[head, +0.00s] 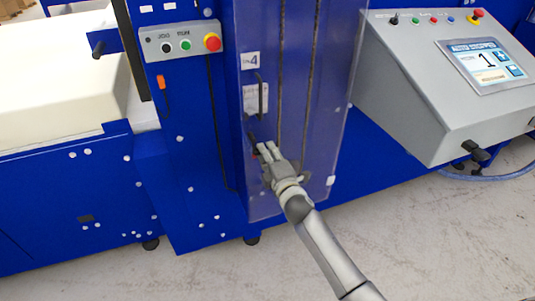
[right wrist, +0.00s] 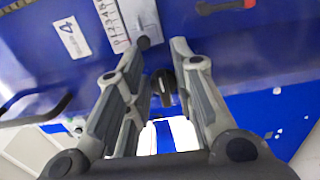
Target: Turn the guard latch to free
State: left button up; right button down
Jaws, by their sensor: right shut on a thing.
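The tall translucent blue guard (head: 312,110) is in the middle of the head view, on the blue machine. My right gripper (head: 262,151) is at the guard's lower left edge, its arm coming up from the bottom right. In the right wrist view, the fingers (right wrist: 162,43) stand on either side of a black latch knob (right wrist: 164,86) and are shut on it. The fingers hide much of the latch in the head view, and I cannot tell its exact angle. My left gripper is not in view.
A dark handle (head: 263,96) and a scale plate (head: 252,103) are just above the gripper. A button box (head: 180,41) is at upper left, a grey console (head: 440,95) with a screen at right. Pale foam (head: 50,95) lies at far left. The floor in front is clear.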

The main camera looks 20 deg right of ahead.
jog(key=shift+f, duration=0.1)
jog(key=c, duration=1.6)
grip_release()
jog(key=shift+o, duration=0.2)
jog(key=s, duration=1.2)
jog(key=shift+d, duration=0.2)
